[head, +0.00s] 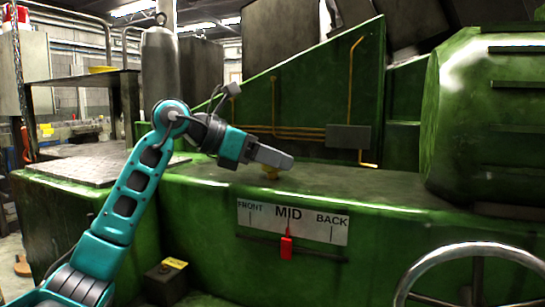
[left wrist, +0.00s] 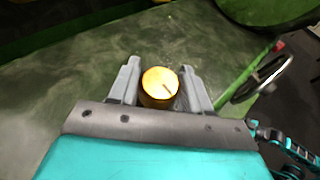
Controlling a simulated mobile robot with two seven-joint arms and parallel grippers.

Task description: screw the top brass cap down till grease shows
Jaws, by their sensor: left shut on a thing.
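The brass cap (left wrist: 160,81) sits between the two fingers of my left gripper (left wrist: 162,90) in the left wrist view. In the head view the cap (head: 271,174) shows as a small yellow-brass piece on the green ledge, partly hidden by my left gripper (head: 280,162). The gripper is shut on the cap from the side, its fingers held out nearly level. No grease can be made out around the cap. My right gripper is not in view.
The green machine bed (head: 380,190) carries a FRONT-MID-BACK plate (head: 292,222) with a red handle (head: 286,245). A green housing (head: 485,120) stands right and a handwheel (head: 470,260) at front right. Brass pipes (head: 300,132) and a grey box (head: 348,138) lie behind the cap.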

